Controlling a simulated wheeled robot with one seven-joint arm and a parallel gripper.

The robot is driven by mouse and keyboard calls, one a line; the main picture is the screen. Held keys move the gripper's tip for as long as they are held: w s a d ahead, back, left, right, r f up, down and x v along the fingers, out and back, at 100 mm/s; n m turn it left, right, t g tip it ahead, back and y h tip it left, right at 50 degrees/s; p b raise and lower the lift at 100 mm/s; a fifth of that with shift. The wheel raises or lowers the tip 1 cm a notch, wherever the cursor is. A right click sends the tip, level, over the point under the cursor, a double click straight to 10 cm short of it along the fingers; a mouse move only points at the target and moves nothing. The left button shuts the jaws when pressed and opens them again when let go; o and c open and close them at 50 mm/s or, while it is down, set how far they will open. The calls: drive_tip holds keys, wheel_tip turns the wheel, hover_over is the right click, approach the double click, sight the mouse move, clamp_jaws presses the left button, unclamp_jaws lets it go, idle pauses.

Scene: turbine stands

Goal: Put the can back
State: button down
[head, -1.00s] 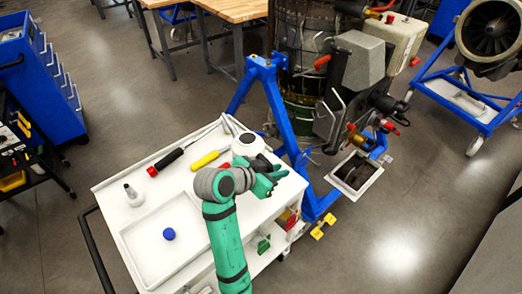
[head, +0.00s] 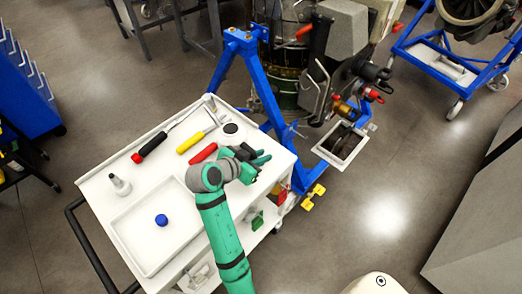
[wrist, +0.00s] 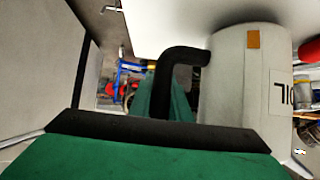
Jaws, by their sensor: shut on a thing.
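The can is a white cylinder (head: 231,129) with a dark round spot on top, at the cart's back right corner in the head view. In the wrist view the can (wrist: 245,85) is large, with an orange patch, part of dark lettering and a black bent handle (wrist: 175,65). My gripper (head: 257,160) is beside the can, on its near side, shut on the can's black handle. My arm hides part of this area, and I cannot tell whether the can's base touches the cart top.
A blue turbine stand (head: 232,60) stands close behind.

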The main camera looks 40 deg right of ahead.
drive_tip(key=shift+f, duration=0.8)
drive_tip(key=c, duration=1.6)
unclamp_jaws()
drive_tip(key=shift+o, duration=1)
drive_tip(key=v, duration=0.7)
